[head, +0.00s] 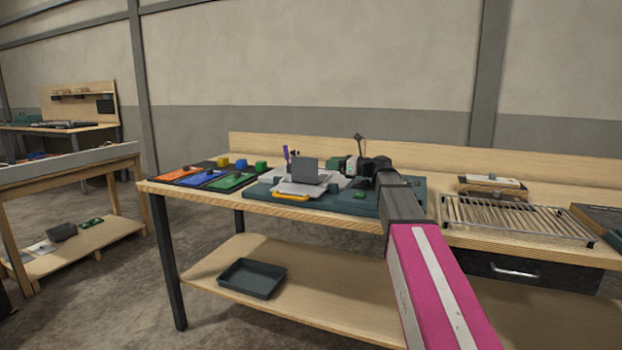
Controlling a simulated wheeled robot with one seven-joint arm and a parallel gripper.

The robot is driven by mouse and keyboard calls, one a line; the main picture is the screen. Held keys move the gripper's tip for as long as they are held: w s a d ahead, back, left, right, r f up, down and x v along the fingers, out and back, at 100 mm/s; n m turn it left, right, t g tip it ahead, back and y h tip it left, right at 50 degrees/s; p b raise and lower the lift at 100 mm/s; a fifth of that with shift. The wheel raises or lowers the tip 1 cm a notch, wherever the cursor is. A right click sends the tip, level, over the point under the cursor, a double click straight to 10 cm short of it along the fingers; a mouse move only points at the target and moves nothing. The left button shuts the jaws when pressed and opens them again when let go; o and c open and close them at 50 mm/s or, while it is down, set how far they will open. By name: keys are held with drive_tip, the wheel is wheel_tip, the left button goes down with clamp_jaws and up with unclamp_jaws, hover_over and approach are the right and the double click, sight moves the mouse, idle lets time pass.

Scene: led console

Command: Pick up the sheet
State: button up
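A grey square panel (311,171) stands tilted on the workbench's dark mat, left of my gripper. Pale flat pieces (293,188) lie under and around it; I cannot tell which of these is the sheet. My gripper (349,168) is low over the mat, just right of the panel, at the end of my black and magenta arm. Its fingers are too small and partly hidden to show whether they are open or touch anything.
Orange, blue and green mats (207,178) with small blocks lie at the bench's left end. A yellow piece (291,197) lies at the front edge. A slatted rack (513,217) is on the right. A dark tray (251,278) sits on the lower shelf.

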hover_over(311, 175)
drive_tip(key=shift+w+a+r, duration=0.1)
drive_tip(key=shift+w+a, duration=0.2)
drive_tip(key=shift+w, duration=0.05)
clamp_jaws()
